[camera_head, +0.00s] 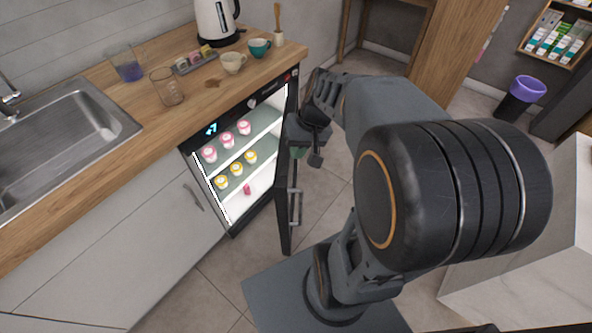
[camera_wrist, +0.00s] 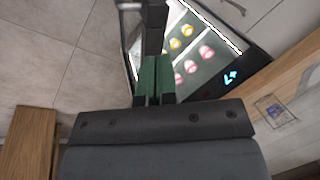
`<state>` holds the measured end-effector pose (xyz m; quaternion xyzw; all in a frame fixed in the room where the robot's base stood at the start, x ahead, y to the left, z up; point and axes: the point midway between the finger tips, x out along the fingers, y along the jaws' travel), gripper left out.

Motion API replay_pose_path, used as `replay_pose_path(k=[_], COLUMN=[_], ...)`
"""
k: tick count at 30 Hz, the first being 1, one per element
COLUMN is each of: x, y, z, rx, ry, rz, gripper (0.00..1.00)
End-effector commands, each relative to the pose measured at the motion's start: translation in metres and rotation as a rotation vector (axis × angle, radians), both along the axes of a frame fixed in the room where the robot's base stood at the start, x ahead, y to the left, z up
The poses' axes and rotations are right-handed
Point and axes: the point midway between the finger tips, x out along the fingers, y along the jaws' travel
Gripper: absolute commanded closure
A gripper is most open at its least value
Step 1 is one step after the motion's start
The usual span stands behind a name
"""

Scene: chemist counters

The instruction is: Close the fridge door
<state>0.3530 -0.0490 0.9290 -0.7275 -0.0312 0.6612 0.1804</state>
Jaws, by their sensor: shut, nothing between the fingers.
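The small fridge (camera_head: 262,178) is built in under the wooden counter, its lit interior showing jars on shelves. Its dark door (camera_head: 285,225) stands wide open, edge-on to the head view, with a bar handle (camera_head: 296,207) on its right side. My gripper (camera_head: 298,153) is beside the upper part of the door, partly hidden by my wrist. In the wrist view its green fingers (camera_wrist: 153,60) are shut and empty, with the door's dark edge (camera_wrist: 153,22) right beyond the tips. I cannot tell whether they touch it. The lit shelves (camera_wrist: 190,40) show to the right.
The counter (camera_head: 150,110) above the fridge holds glasses, a kettle (camera_head: 216,20), cups and a small tray. A sink (camera_head: 60,150) is at left. A purple-lined bin (camera_head: 522,92) stands at back right. Tiled floor (camera_head: 235,262) is clear in front of the fridge.

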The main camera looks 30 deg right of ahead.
Motion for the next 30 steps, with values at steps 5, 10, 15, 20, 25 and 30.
replay_pose_path(k=[5, 10, 15, 20, 25, 30], x=[0.030, 0.043, 0.048, 0.055, 0.067, 0.079], y=[-0.061, -0.111, -0.136, -0.131, -0.110, -0.090], z=[-0.082, -0.122, -0.142, -0.155, -0.176, -0.198], rx=[0.249, 0.411, 0.486, 0.503, 0.504, 0.502], ry=[0.004, -0.069, -0.124, -0.137, -0.135, -0.134], rz=[-0.147, -0.245, -0.294, -0.300, -0.299, -0.297], gripper=[1.00, 1.00, 1.00, 1.00, 1.00, 1.00])
